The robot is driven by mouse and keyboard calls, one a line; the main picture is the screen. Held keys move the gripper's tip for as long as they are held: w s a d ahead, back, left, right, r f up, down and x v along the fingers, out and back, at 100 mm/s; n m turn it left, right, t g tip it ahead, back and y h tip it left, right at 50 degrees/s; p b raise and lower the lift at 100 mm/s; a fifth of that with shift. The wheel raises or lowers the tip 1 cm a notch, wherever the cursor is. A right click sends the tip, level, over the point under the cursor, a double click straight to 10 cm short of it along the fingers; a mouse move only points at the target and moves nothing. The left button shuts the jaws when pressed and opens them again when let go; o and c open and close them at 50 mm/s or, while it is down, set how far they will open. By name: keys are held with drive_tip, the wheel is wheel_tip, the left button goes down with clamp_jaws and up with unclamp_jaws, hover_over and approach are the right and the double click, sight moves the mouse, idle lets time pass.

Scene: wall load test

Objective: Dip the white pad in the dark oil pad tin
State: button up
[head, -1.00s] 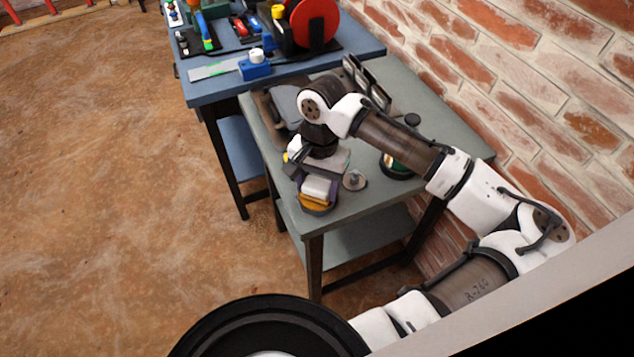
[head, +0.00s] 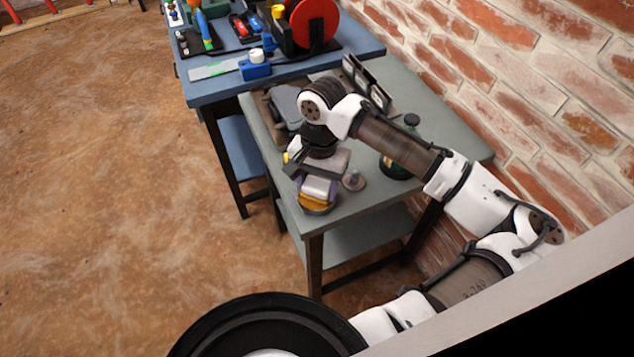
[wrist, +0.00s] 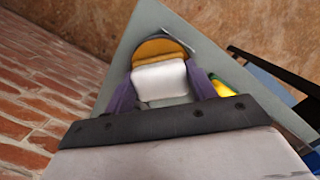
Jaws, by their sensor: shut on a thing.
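My gripper (head: 318,189) is over the near end of the grey-green table, its purple fingers shut on the white pad (head: 320,185). In the wrist view, the white pad (wrist: 159,76) sits between the two fingers of my gripper (wrist: 162,90). A round dark tin (head: 318,211) with an amber surface is right by the pad, partly hidden by it. The amber part of the tin (wrist: 158,47) shows just beyond the pad in the wrist view. I cannot tell whether pad and tin touch.
A small disc with a knob (head: 354,182) lies right of the gripper. A dark green bottle (head: 397,166) stands near my forearm. A grey block on a tray (head: 286,103) and upright frames (head: 367,82) are behind. The blue table (head: 205,88) holds tools. A brick wall (head: 500,70) borders the right.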

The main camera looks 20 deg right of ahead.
wheel_tip(320, 180, up, 7)
drive_tip(key=p, duration=0.7)
drive_tip(key=shift+f, duration=0.1)
idle(0.9)
